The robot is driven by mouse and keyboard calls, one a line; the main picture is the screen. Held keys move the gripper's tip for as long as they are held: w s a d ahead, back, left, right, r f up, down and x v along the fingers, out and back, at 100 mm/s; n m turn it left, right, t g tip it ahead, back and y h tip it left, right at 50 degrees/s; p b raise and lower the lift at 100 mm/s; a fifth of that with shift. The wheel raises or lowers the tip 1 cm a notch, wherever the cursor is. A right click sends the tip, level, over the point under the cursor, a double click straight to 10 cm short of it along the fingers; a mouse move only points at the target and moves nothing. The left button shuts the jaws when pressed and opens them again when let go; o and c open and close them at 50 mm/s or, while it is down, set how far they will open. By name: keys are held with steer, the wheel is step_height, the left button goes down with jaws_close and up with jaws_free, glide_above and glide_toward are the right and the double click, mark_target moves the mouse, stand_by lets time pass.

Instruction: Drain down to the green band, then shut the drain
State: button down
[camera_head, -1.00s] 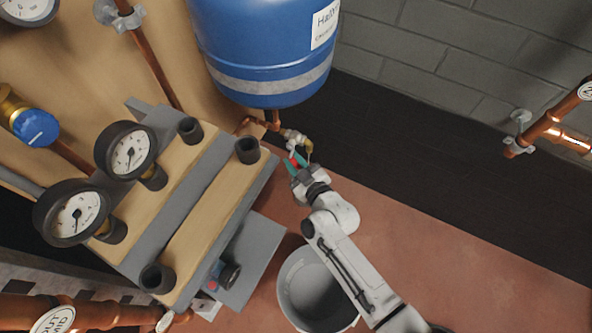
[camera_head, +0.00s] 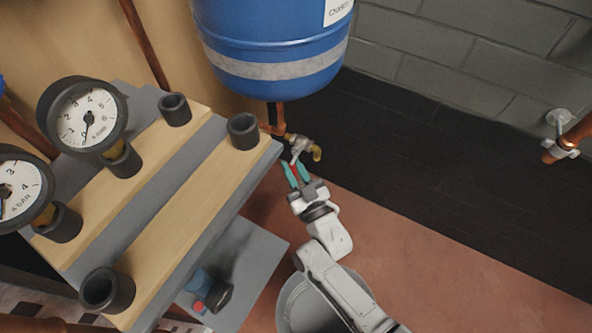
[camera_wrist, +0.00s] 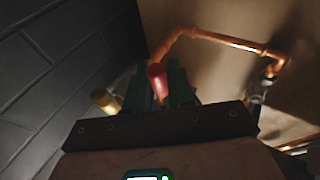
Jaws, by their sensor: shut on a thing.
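The drain valve (camera_head: 300,146) is a small metal tap with a brass outlet (camera_head: 317,153), on copper pipework below the blue vessel. My gripper (camera_head: 296,175) has teal fingers shut on its red lever (camera_head: 293,170). In the wrist view the red lever (camera_wrist: 157,80) stands between the dark green fingers, with the brass outlet (camera_wrist: 105,101) to the left. A round gauge (camera_head: 85,117) shows its needle pointing down, near zero. A second gauge (camera_head: 12,190) is cut off by the left edge. No green band can be made out on either dial. No water shows at the outlet.
The blue vessel (camera_head: 270,45) hangs just above the valve. A grey bucket (camera_head: 295,305) stands on the red floor, partly behind my arm. A bench with black pipe stubs (camera_head: 243,130) fills the left. The floor to the right is clear.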

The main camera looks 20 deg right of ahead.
steer(key=shift+w+a+m+t, duration=0.2)
steer(key=shift+w+m+t, duration=0.05)
steer(key=shift+m+t, duration=0.25)
steer(key=shift+h, duration=0.3)
steer(key=c, duration=1.1)
jaws_free()
steer(key=s+p, duration=0.1)
steer(key=s, duration=0.3)
steer(key=s+p, duration=0.2)
steer(key=s, duration=0.2)
steer(key=s+p, duration=0.1)
steer(key=s, duration=0.4)
steer(key=shift+d+f+p, duration=0.2)
steer(key=shift+f+p, duration=0.05)
steer(key=shift+p, duration=0.1)
